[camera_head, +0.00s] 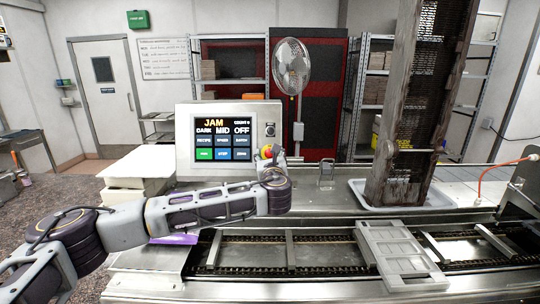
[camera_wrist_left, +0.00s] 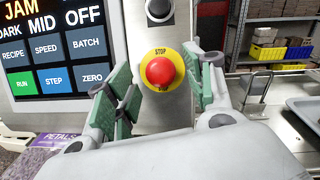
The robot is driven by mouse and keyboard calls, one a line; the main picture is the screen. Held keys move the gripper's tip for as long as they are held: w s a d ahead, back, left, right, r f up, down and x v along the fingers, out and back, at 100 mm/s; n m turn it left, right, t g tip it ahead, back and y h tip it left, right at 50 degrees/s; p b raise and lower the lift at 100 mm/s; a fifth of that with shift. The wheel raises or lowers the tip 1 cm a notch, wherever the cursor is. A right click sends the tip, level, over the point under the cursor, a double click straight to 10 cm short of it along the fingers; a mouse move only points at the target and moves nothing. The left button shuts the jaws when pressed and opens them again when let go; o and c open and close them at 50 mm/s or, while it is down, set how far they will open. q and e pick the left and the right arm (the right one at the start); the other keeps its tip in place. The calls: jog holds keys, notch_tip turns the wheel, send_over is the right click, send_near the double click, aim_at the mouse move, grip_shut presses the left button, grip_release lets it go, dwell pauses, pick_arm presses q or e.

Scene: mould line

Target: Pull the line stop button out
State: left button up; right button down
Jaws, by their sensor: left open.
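The line stop button (camera_wrist_left: 160,73) is a round red mushroom head on a yellow disc marked STOP, on the right side of the control panel (camera_head: 183,140). In the left wrist view my left gripper (camera_wrist_left: 163,98) is open, with one green-padded finger on each side of the button and no visible contact. In the head view my left gripper (camera_head: 270,160) is in front of the panel's lower right, and only part of the button (camera_head: 266,152) shows past it. My right gripper is in neither view.
The panel screen (camera_head: 226,138) reads JAM. Below my left arm runs a chain conveyor (camera_head: 330,252) with a grey mould (camera_head: 398,250) on it. A tall dark column (camera_head: 418,110) stands in a white tray (camera_head: 357,190) at right. A purple item (camera_head: 178,239) lies under my arm.

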pick_arm(q)
jog(key=shift+w, duration=0.35)
